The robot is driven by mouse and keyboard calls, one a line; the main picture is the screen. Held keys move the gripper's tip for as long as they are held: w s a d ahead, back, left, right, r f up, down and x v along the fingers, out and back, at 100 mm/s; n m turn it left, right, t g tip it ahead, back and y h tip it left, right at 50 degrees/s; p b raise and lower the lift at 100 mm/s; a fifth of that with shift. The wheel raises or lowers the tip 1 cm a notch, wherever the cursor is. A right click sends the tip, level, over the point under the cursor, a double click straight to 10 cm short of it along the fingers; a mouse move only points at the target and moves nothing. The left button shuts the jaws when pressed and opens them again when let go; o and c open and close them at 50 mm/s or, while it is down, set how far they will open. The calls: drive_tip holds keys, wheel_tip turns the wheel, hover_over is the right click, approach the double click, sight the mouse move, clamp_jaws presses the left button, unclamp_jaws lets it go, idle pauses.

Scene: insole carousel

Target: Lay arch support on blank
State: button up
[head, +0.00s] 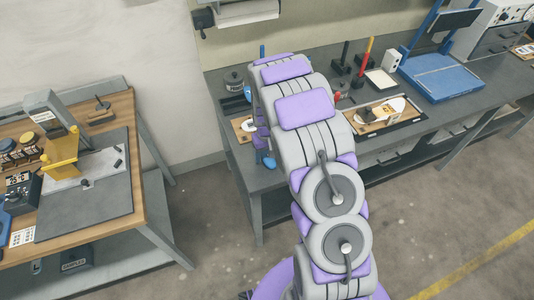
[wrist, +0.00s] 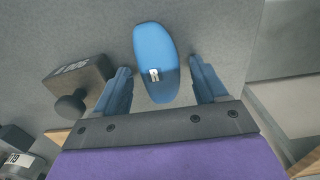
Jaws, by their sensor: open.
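A smooth blue oval piece (wrist: 153,50), which looks like the arch support, lies on the grey surface in the wrist view with a small white mark on it. My gripper (wrist: 160,72) is open, with one blue finger on each side of the piece and a gap to each. In the head view my arm reaches over the dark bench and hides much of its left end. A pale insole-shaped blank (head: 393,108) lies on a wooden board in a dark tray on that bench, right of my arm. Another pale piece (head: 247,127) shows partly on a board left of my arm.
A dark block with a round knob (wrist: 78,86) stands close left of my gripper. A labelled round container (wrist: 20,160) is at the lower left. The dark bench (head: 440,115) also bears a blue platform (head: 440,80). A wooden table (head: 130,180) stands apart at left.

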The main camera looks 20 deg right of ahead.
wheel_tip(320, 180, up, 12)
drive_tip(key=p, duration=0.2)
drive_tip(key=s+a+r, duration=0.2)
drive_tip(key=s+r, duration=0.5)
drive_tip(key=s, duration=0.4)
drive_tip(key=s+a+r+g, duration=0.1)
drive_tip(key=s+a+r, duration=0.1)
drive_tip(key=s+r, duration=0.6)
drive_tip(key=s, duration=0.2)
drive_tip(key=shift+s+a+m, duration=0.3)
drive_tip(key=shift+s+a, duration=0.05)
drive_tip(key=shift+s, duration=0.05)
drive_tip(key=shift+o, duration=0.4)
drive_tip(key=s+a+r, duration=0.1)
drive_tip(key=s+a, duration=0.1)
drive_tip(key=s, duration=1.4)
drive_tip(key=shift+r+g, duration=0.4)
drive_tip(key=t+p, duration=0.2)
hover_over(267, 156)
wheel_tip(267, 156, down, 12)
wheel_tip(267, 156, down, 12)
drive_tip(key=shift+r+b, duration=0.15)
drive_tip(key=shift+b, duration=0.7)
drive_tip(key=shift+s+f+b, duration=0.15)
drive_tip(key=shift+f+b, duration=0.45)
drive_tip(key=shift+f, duration=2.1)
drive_tip(key=shift+r, duration=0.1)
drive_tip(key=c, duration=1.2)
